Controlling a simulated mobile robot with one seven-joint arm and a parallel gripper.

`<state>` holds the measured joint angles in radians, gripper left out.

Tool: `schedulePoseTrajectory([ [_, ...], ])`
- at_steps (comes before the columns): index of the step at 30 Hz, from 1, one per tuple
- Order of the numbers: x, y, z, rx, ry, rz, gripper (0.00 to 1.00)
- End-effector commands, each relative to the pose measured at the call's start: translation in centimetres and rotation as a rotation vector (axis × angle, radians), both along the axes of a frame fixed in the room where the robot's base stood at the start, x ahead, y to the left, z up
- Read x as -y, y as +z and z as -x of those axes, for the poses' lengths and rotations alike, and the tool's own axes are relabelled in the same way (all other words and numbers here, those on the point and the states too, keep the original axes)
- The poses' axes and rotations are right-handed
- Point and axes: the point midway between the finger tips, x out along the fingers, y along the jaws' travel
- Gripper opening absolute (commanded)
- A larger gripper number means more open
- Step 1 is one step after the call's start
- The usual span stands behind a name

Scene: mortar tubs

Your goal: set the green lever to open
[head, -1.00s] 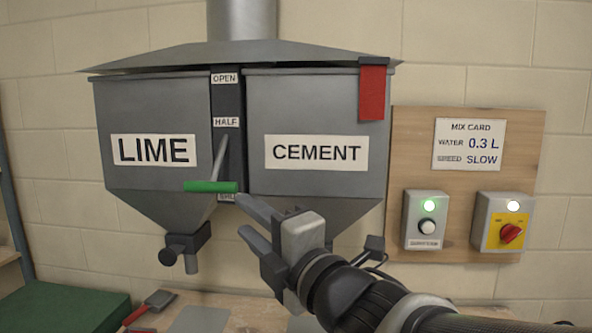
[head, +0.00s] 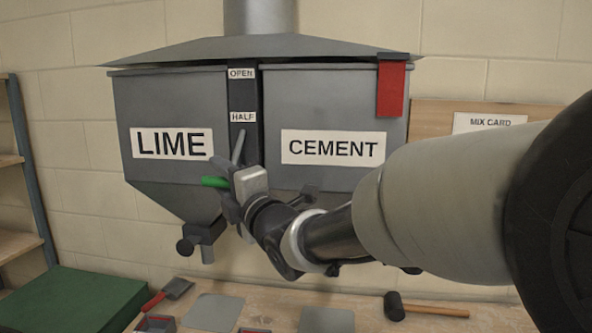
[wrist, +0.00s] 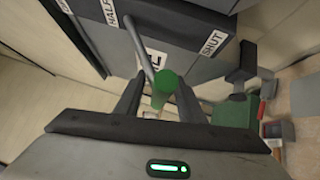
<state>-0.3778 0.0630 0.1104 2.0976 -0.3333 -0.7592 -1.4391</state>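The green lever grip (head: 215,182) sits below the HALF label (head: 242,117), on a grey rod (head: 239,147) in front of the dark scale strip between the lime and cement hoppers. The OPEN label (head: 242,73) is at the top of the strip. My gripper (head: 226,196) is at the lever and hides part of the grip and the bottom of the scale. In the wrist view the green grip (wrist: 166,80) lies between my two fingers, which stand apart on either side of it. The SHUT label (wrist: 212,43) shows at the right there.
The LIME hopper (head: 150,110) and CEMENT hopper (head: 330,95) flank the lever. A red tag (head: 392,88) hangs at the cement hopper's right. Below, the bench holds a trowel (head: 165,292), grey plates and a mallet (head: 395,306). A green box (head: 85,300) stands lower left.

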Motion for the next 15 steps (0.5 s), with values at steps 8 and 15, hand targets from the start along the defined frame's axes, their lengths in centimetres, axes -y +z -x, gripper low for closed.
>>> schedulePoseTrajectory([
  [8, -0.92, 0.1, -0.97, 0.0, 0.001, 0.002, 0.36],
  [15, -0.88, 0.12, -0.96, -0.001, 0.0, 0.001, 0.25],
])
